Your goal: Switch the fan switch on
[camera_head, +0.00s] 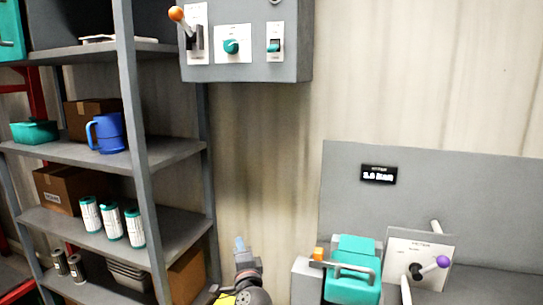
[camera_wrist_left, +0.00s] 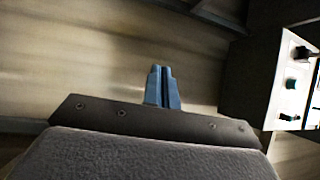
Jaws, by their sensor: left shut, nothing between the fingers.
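A grey control box (camera_head: 246,73) hangs on the wall at the top of the head view. It carries a lever with an orange knob (camera_head: 177,14), a teal rotary knob (camera_head: 232,46) and a small rocker switch (camera_head: 274,46) on a white plate. Their labels are too small to read, so I cannot tell which is the fan switch. My left gripper (camera_head: 240,245) is low in front of the wall, well below the box. In the left wrist view, its blue fingers (camera_wrist_left: 162,72) are together and empty, and the box (camera_wrist_left: 250,85) is at the right, apart from them.
A grey shelf unit (camera_head: 140,120) stands left, holding a blue jug (camera_head: 108,133), cartons and several canisters. At the lower right are a teal-lidded container (camera_head: 352,268) and a panel with a purple-knobbed lever (camera_head: 443,262). Bare wall lies between my left gripper and the box.

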